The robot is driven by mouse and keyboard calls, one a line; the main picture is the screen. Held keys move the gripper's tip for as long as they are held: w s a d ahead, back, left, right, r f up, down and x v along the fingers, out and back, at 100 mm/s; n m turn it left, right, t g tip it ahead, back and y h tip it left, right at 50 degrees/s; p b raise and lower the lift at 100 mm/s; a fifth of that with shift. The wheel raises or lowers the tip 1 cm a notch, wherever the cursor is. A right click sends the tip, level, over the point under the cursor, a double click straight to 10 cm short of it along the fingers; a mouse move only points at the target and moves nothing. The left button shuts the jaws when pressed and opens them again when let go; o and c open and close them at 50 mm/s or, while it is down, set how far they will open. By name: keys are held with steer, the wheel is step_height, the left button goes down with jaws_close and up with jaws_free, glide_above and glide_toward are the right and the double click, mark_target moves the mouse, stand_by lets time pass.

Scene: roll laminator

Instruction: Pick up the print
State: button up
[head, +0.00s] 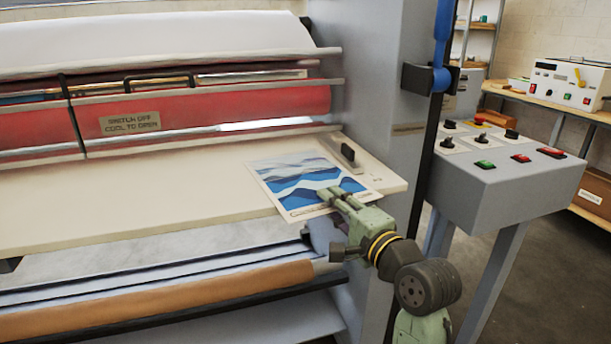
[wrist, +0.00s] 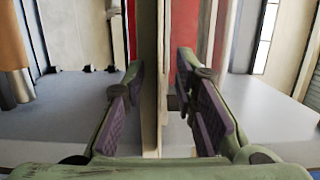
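The print (head: 305,180), a white-bordered sheet with blue and white wave or mountain shapes, lies flat on the laminator's cream feed table (head: 150,203), near its right end. Its front edge reaches the table's front edge and seems to overhang slightly. My gripper (head: 328,196) is at that front edge, its fingertips overlapping the print's lower right part in the head view. In the wrist view my gripper (wrist: 160,105) has its two dark-padded fingers apart, with a thin upright-looking edge between them. Gaps show on both sides. I cannot tell the print from the table edge there.
The red rollers (head: 220,108) lie behind the table. A grey control console (head: 510,185) with buttons and knobs stands to the right. A brown roll (head: 160,305) runs below the table.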

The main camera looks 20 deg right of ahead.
jaws_close()
stand_by(0.8)
